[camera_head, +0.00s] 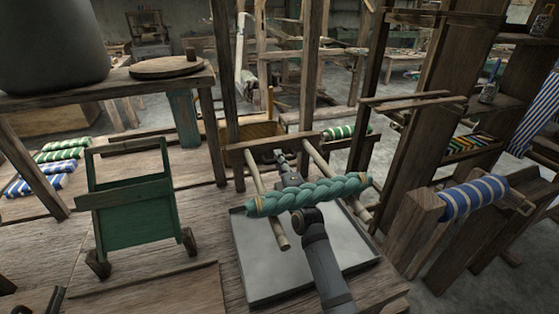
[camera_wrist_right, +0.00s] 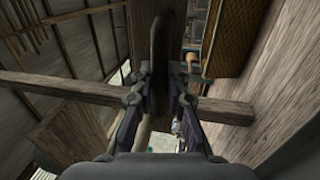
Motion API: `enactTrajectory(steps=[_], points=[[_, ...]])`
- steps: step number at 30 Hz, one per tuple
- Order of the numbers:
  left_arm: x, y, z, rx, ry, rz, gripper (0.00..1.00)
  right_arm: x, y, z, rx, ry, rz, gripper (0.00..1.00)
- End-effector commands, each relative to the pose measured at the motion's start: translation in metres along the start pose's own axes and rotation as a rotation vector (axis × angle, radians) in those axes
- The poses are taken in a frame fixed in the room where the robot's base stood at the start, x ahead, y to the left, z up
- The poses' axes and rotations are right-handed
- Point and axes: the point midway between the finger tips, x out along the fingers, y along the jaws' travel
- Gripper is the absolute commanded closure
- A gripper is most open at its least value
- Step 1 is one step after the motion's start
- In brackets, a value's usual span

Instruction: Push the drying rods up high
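Two pale wooden rods, the left one (camera_head: 256,178) and the right one (camera_head: 321,165), jut from a wooden crossbar (camera_head: 243,154) and slope down toward the front. A teal braided skein (camera_head: 340,187) lies across both rods. My right gripper (camera_head: 281,158) is between the rods near the crossbar, its arm crossing the skein in the picture. In the right wrist view its fingers (camera_wrist_right: 164,88) flank a narrow dark shape near a wooden beam (camera_wrist_right: 228,111). Whether they grip it is unclear. My left gripper is not in view.
A metal tray (camera_head: 262,270) lies below the rods. A green wooden frame (camera_head: 137,215) stands at the left on the plank table. A post with a blue striped roll (camera_head: 473,197) is at the right. Tall wooden posts (camera_head: 309,60) rise behind the crossbar.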

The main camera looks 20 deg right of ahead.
Motion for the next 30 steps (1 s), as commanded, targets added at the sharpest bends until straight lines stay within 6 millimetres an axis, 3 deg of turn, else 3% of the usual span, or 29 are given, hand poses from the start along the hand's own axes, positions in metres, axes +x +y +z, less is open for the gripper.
enactTrajectory(steps=[2,17,23,30], points=[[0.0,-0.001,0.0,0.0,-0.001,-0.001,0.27,0.0,0.0,0.0,0.0,0.0,0.0,1.0],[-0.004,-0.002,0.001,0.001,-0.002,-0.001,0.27,0.001,0.004,0.0,0.0,0.0,-0.001,1.0],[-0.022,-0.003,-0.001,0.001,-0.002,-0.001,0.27,0.006,0.035,0.0,0.0,-0.001,0.006,1.0],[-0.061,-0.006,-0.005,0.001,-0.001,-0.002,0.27,0.018,0.098,0.0,0.0,0.0,0.009,1.0]])
